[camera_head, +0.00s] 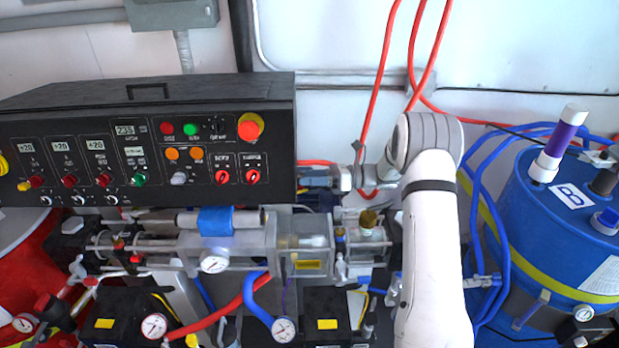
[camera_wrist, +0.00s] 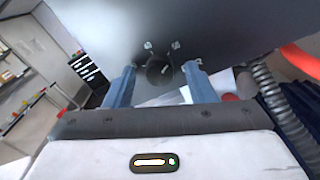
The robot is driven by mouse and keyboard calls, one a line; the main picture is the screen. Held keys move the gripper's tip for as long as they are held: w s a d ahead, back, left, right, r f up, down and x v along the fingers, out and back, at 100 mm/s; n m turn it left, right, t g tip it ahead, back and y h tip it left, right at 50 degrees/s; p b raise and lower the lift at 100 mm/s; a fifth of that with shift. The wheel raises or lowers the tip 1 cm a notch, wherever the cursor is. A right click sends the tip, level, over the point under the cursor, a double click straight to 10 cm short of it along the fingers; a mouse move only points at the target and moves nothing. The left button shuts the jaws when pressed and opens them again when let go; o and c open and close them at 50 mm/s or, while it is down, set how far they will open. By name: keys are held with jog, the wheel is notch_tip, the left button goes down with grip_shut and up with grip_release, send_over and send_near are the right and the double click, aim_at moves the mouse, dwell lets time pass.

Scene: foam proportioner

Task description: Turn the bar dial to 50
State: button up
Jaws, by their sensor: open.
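The control box (camera_head: 285,125) is a dark cabinet with its panel facing me. In the wrist view, its plain grey side (camera_wrist: 225,25) fills the top. A small dark round dial (camera_wrist: 160,70) with a paler bar across it sits on that side, with small pale marks above it. I take it for the bar dial; its setting is too small to read. My gripper (camera_wrist: 161,66) is open, its two blue-grey fingers on either side of the dial in the picture. I cannot tell whether they touch it. In the head view, my gripper (camera_head: 310,180) is at the box's right side; the dial is hidden there.
Below the box is pump machinery with gauges (camera_head: 214,264) and pipes. A blue drum (camera_head: 530,235) with blue hoses stands at right. Red hoses (camera_head: 378,90) hang behind my arm. A corrugated hose (camera_wrist: 280,110) is close at right in the wrist view.

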jog(key=d+b, duration=0.2)
jog(key=d, duration=0.5)
jog(key=shift+d, duration=0.4)
jog(key=shift+r, duration=0.1)
